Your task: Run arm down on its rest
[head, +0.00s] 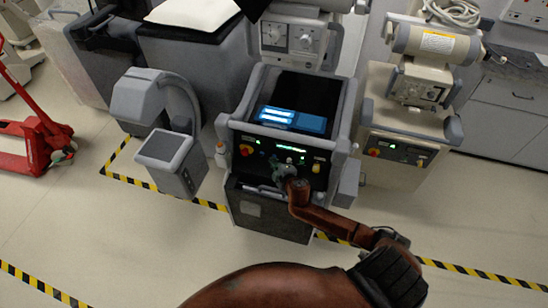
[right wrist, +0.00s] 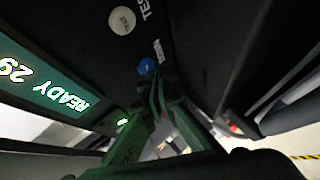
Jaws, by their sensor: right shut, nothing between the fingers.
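The central cart (head: 235,123) has a dark top with a lit blue screen and a sloped front control panel (head: 268,157). At its left, a grey curved arm (head: 181,84) carries a blocky head above a stand with a dark square pad (head: 166,147); a gap shows between head and pad. My right gripper (head: 284,171) is shut and empty at the front panel. In the right wrist view its fingertips (right wrist: 156,88) are close to a blue button (right wrist: 146,67); contact cannot be told. A white button (right wrist: 122,20) sits beyond, beside a "READY 29" display (right wrist: 45,82). My left gripper is not in view.
A red knob (head: 246,150) and a yellow knob (head: 317,168) flank the gripper on the panel. A beige cart (head: 385,172) stands close at the right. A red pallet jack (head: 35,140) is far left. Striped tape (head: 40,287) marks the floor; the front-left floor is clear.

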